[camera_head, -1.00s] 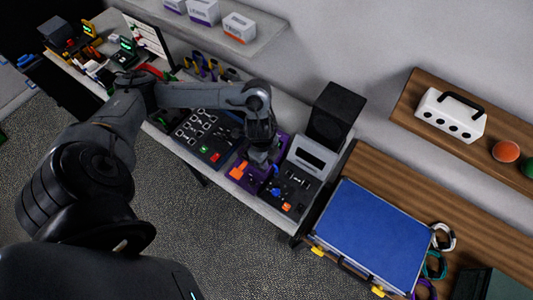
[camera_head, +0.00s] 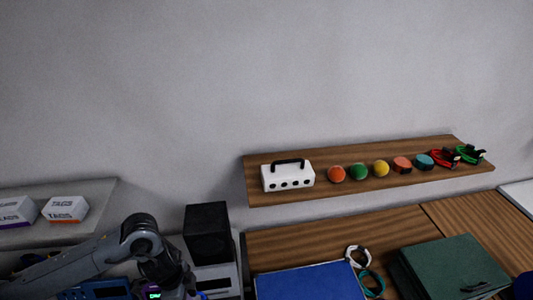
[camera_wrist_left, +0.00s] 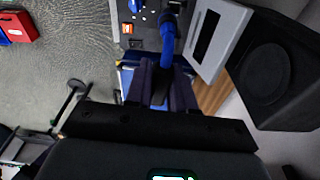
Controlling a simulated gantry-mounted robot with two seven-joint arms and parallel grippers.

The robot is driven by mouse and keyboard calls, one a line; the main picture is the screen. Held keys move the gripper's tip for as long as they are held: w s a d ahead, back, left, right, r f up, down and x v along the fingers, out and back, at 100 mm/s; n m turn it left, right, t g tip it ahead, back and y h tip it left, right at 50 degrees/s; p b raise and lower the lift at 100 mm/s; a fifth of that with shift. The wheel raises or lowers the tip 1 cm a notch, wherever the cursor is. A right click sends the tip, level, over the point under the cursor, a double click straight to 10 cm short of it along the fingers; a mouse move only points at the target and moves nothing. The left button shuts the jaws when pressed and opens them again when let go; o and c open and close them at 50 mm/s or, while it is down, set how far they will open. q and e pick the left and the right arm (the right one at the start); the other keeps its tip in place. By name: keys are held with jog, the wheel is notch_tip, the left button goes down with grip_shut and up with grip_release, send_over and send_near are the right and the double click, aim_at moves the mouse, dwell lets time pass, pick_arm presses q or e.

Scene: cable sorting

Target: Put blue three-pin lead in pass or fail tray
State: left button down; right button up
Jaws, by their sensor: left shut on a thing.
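In the left wrist view my left gripper (camera_wrist_left: 168,82) is shut on a thick blue lead (camera_wrist_left: 168,38), which runs up from between the dark fingers. Its three-pin end cannot be made out. In the head view my left arm comes in at the lower left, and its gripper is at or below the bottom edge. A small piece of blue lead (camera_head: 202,295) shows beside it. I see no tray that I can tell as pass or fail. My right gripper is not in view.
A black box (camera_head: 208,233) stands behind a pale device (camera_head: 216,281), close to my left wrist. A blue flat case (camera_head: 310,283) and a green box (camera_head: 455,268) lie on the wooden bench to the right. A wooden shelf (camera_head: 350,187) above holds several items.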

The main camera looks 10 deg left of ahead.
pick_arm(q)
jog(key=w+d+r+n+t+y+p, duration=0.1)
jog(key=w+d+r+n, duration=0.2)
jog(key=d+n, duration=0.4)
jog(key=n, duration=0.7)
jog(key=shift+d+p, duration=0.35)
